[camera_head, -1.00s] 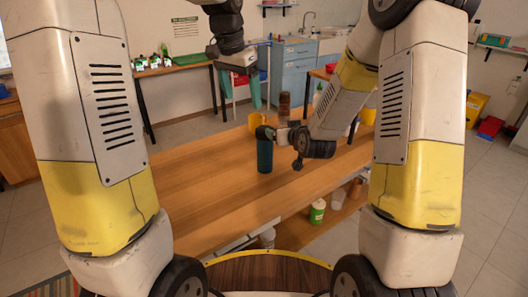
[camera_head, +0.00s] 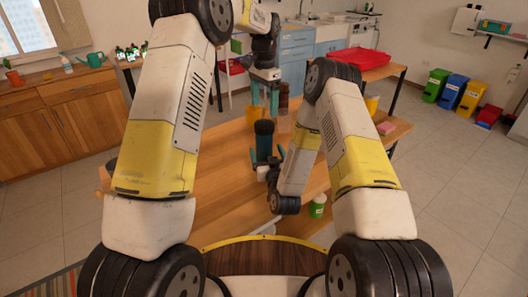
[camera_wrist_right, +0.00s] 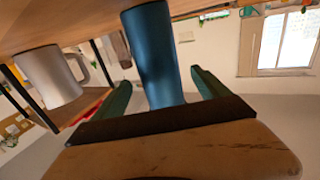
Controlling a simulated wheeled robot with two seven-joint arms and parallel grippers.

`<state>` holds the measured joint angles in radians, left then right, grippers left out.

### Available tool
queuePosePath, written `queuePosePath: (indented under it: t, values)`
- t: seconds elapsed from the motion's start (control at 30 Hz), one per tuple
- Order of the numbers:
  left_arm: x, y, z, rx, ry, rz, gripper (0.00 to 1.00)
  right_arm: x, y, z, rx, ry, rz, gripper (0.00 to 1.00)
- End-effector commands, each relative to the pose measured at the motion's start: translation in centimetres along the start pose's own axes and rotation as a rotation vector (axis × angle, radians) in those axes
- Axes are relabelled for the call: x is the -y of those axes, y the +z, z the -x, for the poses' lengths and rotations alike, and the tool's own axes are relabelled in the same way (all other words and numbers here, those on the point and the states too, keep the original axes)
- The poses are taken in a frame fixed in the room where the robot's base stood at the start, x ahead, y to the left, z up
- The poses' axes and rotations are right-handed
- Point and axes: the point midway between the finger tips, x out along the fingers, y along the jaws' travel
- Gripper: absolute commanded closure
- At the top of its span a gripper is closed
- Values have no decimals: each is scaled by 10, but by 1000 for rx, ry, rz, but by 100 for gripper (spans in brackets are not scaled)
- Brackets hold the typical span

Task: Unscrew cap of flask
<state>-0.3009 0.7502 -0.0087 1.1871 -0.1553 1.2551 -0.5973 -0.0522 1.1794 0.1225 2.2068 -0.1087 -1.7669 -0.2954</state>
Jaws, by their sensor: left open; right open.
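A dark blue flask (camera_head: 264,145) with a black cap (camera_head: 264,127) stands upright on the wooden table (camera_head: 215,160). My left gripper (camera_head: 265,112) is open and points down above and slightly behind the flask in the head view, with nothing seen between its fingers. My right gripper (camera_head: 266,158) is open at the flask's lower part, one finger on each side. In the right wrist view the flask (camera_wrist_right: 155,55) stands between the open fingers, with gaps visible beside it. The cap is out of that view.
A brown cylinder (camera_head: 283,98) stands behind the flask, close to my left gripper. A grey-white mug (camera_wrist_right: 50,77) is beside the flask in the right wrist view. The table's left part is clear.

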Motion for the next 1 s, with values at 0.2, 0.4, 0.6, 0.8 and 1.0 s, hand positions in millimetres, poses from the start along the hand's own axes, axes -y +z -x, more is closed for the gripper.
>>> queuePosePath:
  t: [0.2, 0.4, 0.6, 0.8, 1.0]
  values:
    - [0, 0, 0, 0, 0, 1, 17, 0, 0, -32, -1, 0, 0, 15]
    - [0, 0, 0, -1, 0, 1, 17, 0, 0, -44, 0, 0, 0, 15]
    - [0, 0, 0, -1, 0, 1, 17, 0, 0, -45, 1, 0, 0, 15]
    - [0, 0, 0, -1, 0, 1, 17, 0, 0, -45, 1, 0, 0, 43]
    - [0, 0, 0, -1, 0, 1, 17, 0, 0, -45, 1, 0, 0, 82]
